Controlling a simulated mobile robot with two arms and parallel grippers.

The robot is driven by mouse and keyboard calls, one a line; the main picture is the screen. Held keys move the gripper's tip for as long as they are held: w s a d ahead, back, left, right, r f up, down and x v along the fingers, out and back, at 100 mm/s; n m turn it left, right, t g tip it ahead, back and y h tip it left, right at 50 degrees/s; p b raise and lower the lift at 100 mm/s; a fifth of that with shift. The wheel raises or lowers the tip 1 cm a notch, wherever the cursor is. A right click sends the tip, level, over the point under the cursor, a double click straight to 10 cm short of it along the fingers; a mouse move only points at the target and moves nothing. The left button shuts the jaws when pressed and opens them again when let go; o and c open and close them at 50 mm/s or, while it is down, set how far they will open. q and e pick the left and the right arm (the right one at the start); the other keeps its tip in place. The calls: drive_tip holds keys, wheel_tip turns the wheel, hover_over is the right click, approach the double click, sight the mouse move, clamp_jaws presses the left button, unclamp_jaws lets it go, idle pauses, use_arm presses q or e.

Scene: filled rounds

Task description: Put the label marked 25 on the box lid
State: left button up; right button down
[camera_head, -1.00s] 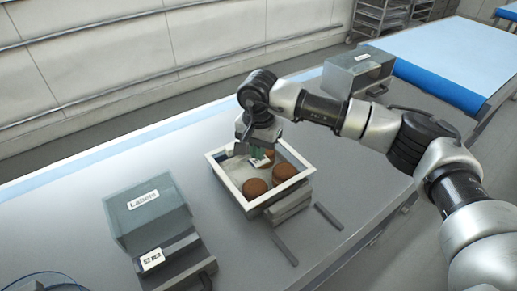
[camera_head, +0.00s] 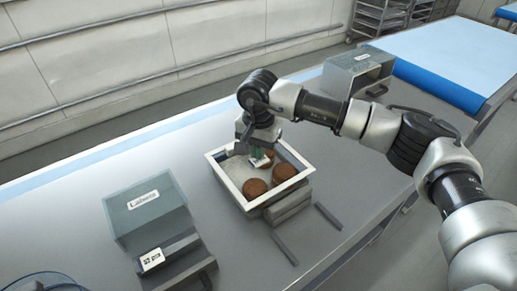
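My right gripper (camera_head: 258,155) hangs over an open white-rimmed box (camera_head: 226,180). Its fingers are small and partly hidden by the wrist, so whether it is open or shut is unclear. A small white piece (camera_head: 262,163) and something green show at the fingertips; whether they are held is unclear. Brown rounds (camera_head: 284,173) lie in the box, mostly at its right side. A white label (camera_head: 151,259) lies on the front of the grey dispenser marked "Labels" (camera_head: 150,222); its print is too small to read surely. I see no clear box lid. My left gripper is out of view.
Grey bars (camera_head: 328,216) lie on the grey table (camera_head: 90,200) right of and in front of the box. Another grey housing (camera_head: 358,72) stands at the back right. A blue-edged table (camera_head: 450,60) is beyond it. A round blue-rimmed item (camera_head: 42,283) is at lower left.

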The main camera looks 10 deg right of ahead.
drive_tip(key=shift+f+b, duration=0.7)
drive_tip(key=shift+f, duration=0.05)
idle(0.5)
drive_tip(key=shift+b, duration=0.35)
idle(1.6)
wheel_tip(320, 180, up, 8)
drive_tip(key=p, duration=0.3)
idle(0.8)
idle(0.3)
